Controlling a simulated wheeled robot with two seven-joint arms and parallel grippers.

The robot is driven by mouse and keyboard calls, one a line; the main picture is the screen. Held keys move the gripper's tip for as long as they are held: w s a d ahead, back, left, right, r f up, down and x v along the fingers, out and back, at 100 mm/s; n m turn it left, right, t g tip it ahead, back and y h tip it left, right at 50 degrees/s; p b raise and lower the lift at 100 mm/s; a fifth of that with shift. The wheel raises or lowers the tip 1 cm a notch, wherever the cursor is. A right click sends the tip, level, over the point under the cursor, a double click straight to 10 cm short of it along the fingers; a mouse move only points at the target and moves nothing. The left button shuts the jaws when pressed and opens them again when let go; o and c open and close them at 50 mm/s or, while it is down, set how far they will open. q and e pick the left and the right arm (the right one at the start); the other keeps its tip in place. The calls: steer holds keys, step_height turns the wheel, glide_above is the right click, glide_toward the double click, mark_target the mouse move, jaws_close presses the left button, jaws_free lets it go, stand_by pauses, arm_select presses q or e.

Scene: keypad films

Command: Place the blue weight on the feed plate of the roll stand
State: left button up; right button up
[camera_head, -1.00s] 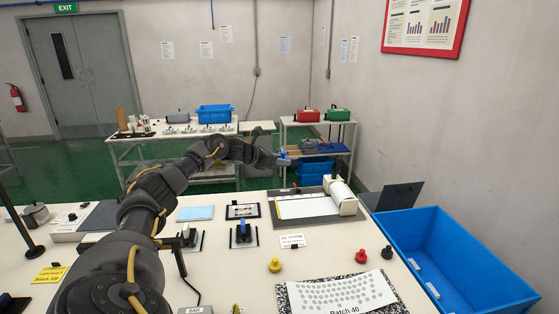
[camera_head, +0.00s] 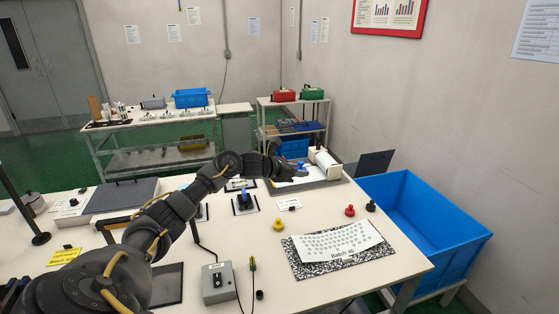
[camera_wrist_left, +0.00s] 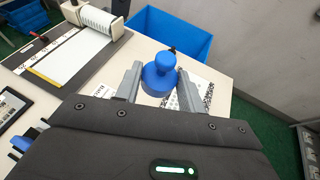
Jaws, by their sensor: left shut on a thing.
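My left gripper (camera_head: 301,172) is shut on the blue weight (camera_head: 301,165) and holds it up in front of the roll stand (camera_head: 324,160). In the left wrist view the blue weight (camera_wrist_left: 158,78) is upright between the two fingers, with its round knob on top. The roll stand (camera_wrist_left: 98,20) carries a white roll there, and its feed plate (camera_wrist_left: 62,52) with a white sheet lies left of the weight. In the head view my gripper and forearm hide much of the plate. My right gripper is not in view.
Yellow (camera_head: 278,224), red (camera_head: 350,210) and black (camera_head: 371,206) weights stand on the table near the dotted Batch 40 sheet (camera_head: 337,241). A large blue bin (camera_head: 440,243) stands at the table's right side. A grey control box (camera_head: 218,283) with a cable is at the front.

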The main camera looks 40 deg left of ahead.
arm_select(q)
steer(key=shift+w+a+f+n+y, duration=0.2)
steer(key=shift+a+f+n+y, duration=0.15)
steer(key=shift+f+n+y, duration=0.2)
steer(key=shift+w+a+f+n+y, duration=0.2)
steer(key=shift+a+f+n+y, duration=0.1)
steer(key=shift+f+n+y, duration=0.25)
steer(key=s+a+f+n+g+y, duration=0.35)
steer(key=s+a+n+y, duration=0.35)
steer(key=a+n+y, duration=0.35)
steer(key=s+d+r+m+t+h+b, duration=0.1)
steer(key=s+d+m+h, duration=0.1)
steer(key=d, duration=0.8)
steer(key=s+d+r+m+t+h, duration=0.1)
steer(key=s+d+r+m+h, duration=0.15)
steer(key=d, duration=0.75)
steer(key=s+d+r+m+t+h+b, duration=0.1)
steer(key=s+d+m+t+h, duration=0.15)
steer(key=d, duration=0.85)
steer(key=s+d+f+m+h+b, duration=0.2)
steer(key=s+d+f+b, duration=0.2)
steer(key=f+b, duration=0.5)
steer(key=d+b, duration=0.1)
steer(key=b, duration=0.3)
steer(key=shift+s+d, duration=0.2)
steer(key=shift+d, duration=0.1)
steer(key=shift+m, duration=0.25)
